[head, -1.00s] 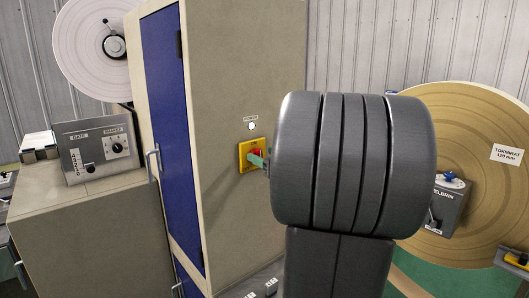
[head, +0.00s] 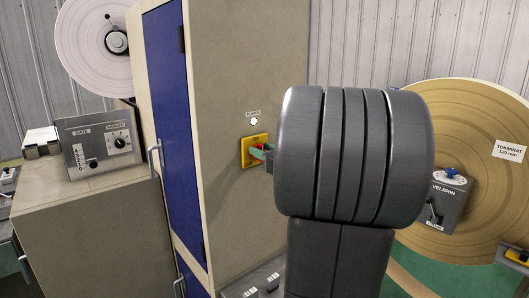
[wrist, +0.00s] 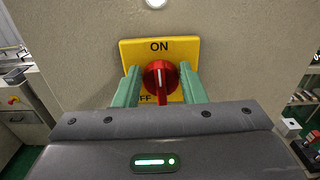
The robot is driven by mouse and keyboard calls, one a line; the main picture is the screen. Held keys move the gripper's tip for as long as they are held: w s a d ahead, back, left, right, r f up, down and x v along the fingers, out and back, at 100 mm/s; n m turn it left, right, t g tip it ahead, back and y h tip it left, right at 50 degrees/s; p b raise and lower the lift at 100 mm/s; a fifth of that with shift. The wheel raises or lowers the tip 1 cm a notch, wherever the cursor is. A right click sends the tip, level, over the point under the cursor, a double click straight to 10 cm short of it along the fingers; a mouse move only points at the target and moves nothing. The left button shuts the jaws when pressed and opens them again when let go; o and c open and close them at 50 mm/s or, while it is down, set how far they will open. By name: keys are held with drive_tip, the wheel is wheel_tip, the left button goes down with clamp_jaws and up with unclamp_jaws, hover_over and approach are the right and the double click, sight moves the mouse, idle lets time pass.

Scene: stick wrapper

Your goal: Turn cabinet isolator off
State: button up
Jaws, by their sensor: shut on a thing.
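The cabinet isolator is a red rotary knob (wrist: 158,80) on a yellow plate (wrist: 182,48) on the side of the cabinet. In the wrist view the plate reads ON at the top, and "FF" shows at lower left, partly covered by a finger. The knob's grip bar stands about upright in that view, with a pale line on it. My gripper (wrist: 160,88) has one green finger on each side of the knob and is shut on it. In the head view the yellow plate (head: 247,160) is partly hidden by my gripper (head: 262,152).
The beige cabinet (head: 225,200) has a blue door (head: 172,120) and a small white POWER lamp (head: 254,121) above the isolator. A control box (head: 98,143) stands on the left bench. A large reel (head: 460,120) and a grey switch box (head: 436,205) are at right.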

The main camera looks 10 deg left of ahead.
drive_tip(key=n+b, duration=0.5)
drive_tip(key=b, duration=0.1)
drive_tip(key=f+n+b, duration=0.1)
drive_tip(key=n+b, duration=0.5)
drive_tip(key=b, duration=0.1)
drive_tip(key=s+n+b, duration=0.1)
drive_tip(key=n+b, duration=0.5)
drive_tip(key=b, duration=0.1)
drive_tip(key=shift+a+f, duration=0.3)
drive_tip(key=shift+a, duration=0.1)
drive_tip(key=shift+n, duration=0.3)
drive_tip(key=o, duration=1)
drive_tip(key=shift+r, duration=0.1)
drive_tip(key=b+v, duration=0.1)
drive_tip(key=v, duration=1.3)
drive_tip(key=shift+a, duration=0.1)
